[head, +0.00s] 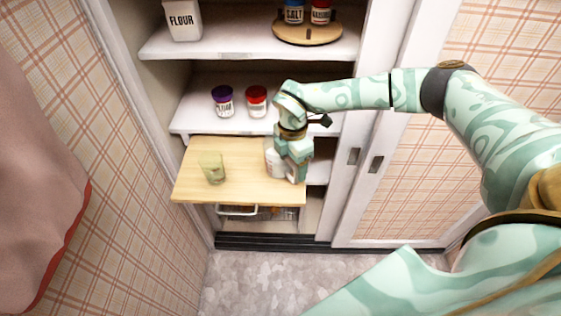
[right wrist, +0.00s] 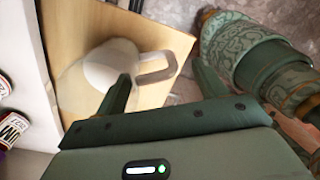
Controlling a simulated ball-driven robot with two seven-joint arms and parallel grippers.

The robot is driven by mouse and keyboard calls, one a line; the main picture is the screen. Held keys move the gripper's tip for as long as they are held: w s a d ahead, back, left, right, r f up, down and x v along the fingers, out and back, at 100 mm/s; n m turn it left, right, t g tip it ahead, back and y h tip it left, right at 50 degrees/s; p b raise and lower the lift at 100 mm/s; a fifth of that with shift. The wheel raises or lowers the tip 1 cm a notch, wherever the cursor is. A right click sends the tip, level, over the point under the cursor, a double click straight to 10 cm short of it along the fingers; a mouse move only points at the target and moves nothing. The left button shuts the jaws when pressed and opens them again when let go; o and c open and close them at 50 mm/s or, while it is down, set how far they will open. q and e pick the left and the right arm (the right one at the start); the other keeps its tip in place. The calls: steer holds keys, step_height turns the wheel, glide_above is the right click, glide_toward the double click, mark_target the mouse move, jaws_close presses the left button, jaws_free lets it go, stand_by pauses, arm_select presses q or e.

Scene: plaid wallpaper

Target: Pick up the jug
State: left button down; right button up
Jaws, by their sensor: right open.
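The jug is white with a grey-looking handle. In the head view the jug (head: 273,158) stands on the pull-out wooden board, its right side hidden by my right gripper. In the right wrist view the jug (right wrist: 108,66) is beyond the fingers, and its handle appears between the fingertips. My right gripper (head: 294,172) is beside the jug on its handle side, pointing down; it also shows in the right wrist view (right wrist: 165,84). It is open and holds nothing. Whether a finger touches the handle I cannot tell. My left gripper is out of view.
A greenish glass (head: 212,168) stands on the left of the wooden board (head: 240,188). On the shelf above are a purple-lidded jar (head: 223,100) and a red-lidded jar (head: 256,101). A flour canister (head: 182,20) stands higher. A wire basket (head: 237,211) is below the board.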

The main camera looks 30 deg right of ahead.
step_height(320, 180, down, 2)
steer(key=shift+f, duration=0.15)
steer(key=c, duration=1.2)
steer(key=shift+r, duration=0.2)
steer(key=shift+r, duration=0.45)
step_height(320, 180, up, 3)
steer(key=shift+s+f+p, duration=0.15)
steer(key=shift+f+p, duration=0.05)
steer(key=shift+p, duration=0.3)
steer(key=s+a+r+p, duration=0.4)
steer(key=s+r+p, duration=0.3)
steer(key=s+r, duration=0.6)
step_height(320, 180, up, 2)
steer(key=shift+a+r, duration=0.15)
